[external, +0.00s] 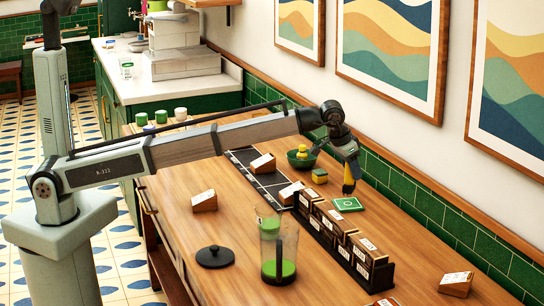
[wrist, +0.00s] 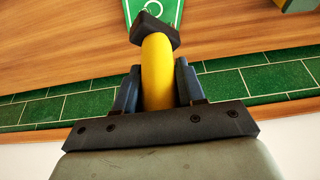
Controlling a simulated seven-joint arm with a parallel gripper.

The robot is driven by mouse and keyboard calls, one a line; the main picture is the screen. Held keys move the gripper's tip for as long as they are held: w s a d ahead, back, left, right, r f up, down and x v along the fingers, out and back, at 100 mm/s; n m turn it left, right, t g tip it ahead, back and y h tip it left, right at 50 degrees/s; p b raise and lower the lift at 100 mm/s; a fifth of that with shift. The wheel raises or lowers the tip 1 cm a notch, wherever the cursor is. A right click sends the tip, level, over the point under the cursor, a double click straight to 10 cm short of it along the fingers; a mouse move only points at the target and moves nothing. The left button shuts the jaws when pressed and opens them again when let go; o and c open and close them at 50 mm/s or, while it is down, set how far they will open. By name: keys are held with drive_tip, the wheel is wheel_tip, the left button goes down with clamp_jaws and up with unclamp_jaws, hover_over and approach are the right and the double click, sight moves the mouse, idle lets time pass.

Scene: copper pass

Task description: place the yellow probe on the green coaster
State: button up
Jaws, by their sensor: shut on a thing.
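My gripper (external: 351,168) is shut on the yellow probe (wrist: 157,70), which sits between its two dark fingers in the wrist view. The probe has a curved yellow body and a black block-like end pointing away from the gripper. In the external view the probe (external: 349,174) hangs with its dark end down, close to the green coaster. The green coaster (external: 348,204) is a flat square with a pale line pattern, lying on the wooden table. In the wrist view the coaster (wrist: 170,12) is cut off at the top edge and the probe's end partly covers it.
A jug (external: 279,250) and black lid (external: 215,257) stand nearer. The green-tiled wall (external: 440,217) borders the right.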

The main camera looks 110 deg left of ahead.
sight(351, 178)
drive_tip(key=shift+f, duration=1.5)
drive_tip(key=shift+f, duration=0.2)
drive_tip(key=o, duration=1.2)
drive_tip(key=v, duration=1.2)
drive_tip(key=shift+r, duration=0.2)
